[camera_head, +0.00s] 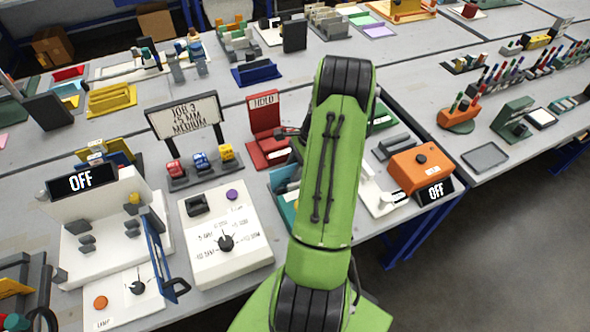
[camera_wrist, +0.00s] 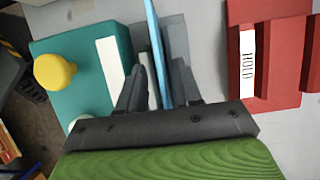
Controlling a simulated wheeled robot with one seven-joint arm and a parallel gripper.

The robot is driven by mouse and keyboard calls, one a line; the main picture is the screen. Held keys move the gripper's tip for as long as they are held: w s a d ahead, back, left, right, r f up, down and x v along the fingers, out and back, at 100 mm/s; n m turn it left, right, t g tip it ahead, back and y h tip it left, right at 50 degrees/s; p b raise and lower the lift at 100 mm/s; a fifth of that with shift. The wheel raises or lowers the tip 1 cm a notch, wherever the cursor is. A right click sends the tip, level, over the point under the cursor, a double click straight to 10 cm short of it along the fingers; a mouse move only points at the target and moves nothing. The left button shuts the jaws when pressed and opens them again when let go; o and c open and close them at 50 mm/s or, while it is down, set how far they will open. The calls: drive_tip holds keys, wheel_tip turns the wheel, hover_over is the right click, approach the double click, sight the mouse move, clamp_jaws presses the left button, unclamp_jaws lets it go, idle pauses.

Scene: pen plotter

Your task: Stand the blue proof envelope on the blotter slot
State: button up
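A thin blue sheet-like piece, which I take for the blue proof envelope (camera_wrist: 154,40), shows nearly edge-on in the wrist view. My gripper (camera_wrist: 160,75) has its two dark fingers close together on either side of it and looks shut on it. In the head view my green arm hides the envelope and most of the gripper. The blotter slot cannot be made out with certainty.
A teal block (camera_wrist: 75,65) with a yellow knob (camera_wrist: 54,72) is left of the fingers. The red HOLD stand (camera_head: 264,115) is to their right in the wrist view. A white dial panel (camera_head: 228,225) and an orange device (camera_head: 421,165) are near the table's front.

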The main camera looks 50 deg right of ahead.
drive_tip(key=p+v, duration=0.1)
drive_tip(key=v, duration=0.5)
drive_tip(key=p+v, duration=0.1)
drive_tip(key=v, duration=0.4)
drive_tip(key=shift+w+d+r+p, duration=0.1)
drive_tip(key=shift+d+r+p, duration=0.1)
drive_tip(key=shift+r+p, duration=0.15)
drive_tip(key=w+a+r+n+h, duration=0.25)
drive_tip(key=a+r+n, duration=0.35)
drive_tip(key=a, duration=0.4)
drive_tip(key=w+a+r+n+h, duration=0.1)
drive_tip(key=w+a+r+n, duration=0.35)
drive_tip(key=a+r, duration=0.4)
drive_tip(key=s+a+r+n+t, duration=0.2)
drive_tip(key=s+a+n+t, duration=0.1)
drive_tip(key=s+a+n, duration=1)
drive_tip(key=a, duration=0.3)
drive_tip(key=shift+s+r+n, duration=0.25)
drive_tip(key=shift+r+n, duration=0.1)
drive_tip(key=shift+r, duration=0.05)
drive_tip(key=shift+a+h, duration=0.15)
drive_tip(key=shift+h, duration=0.1)
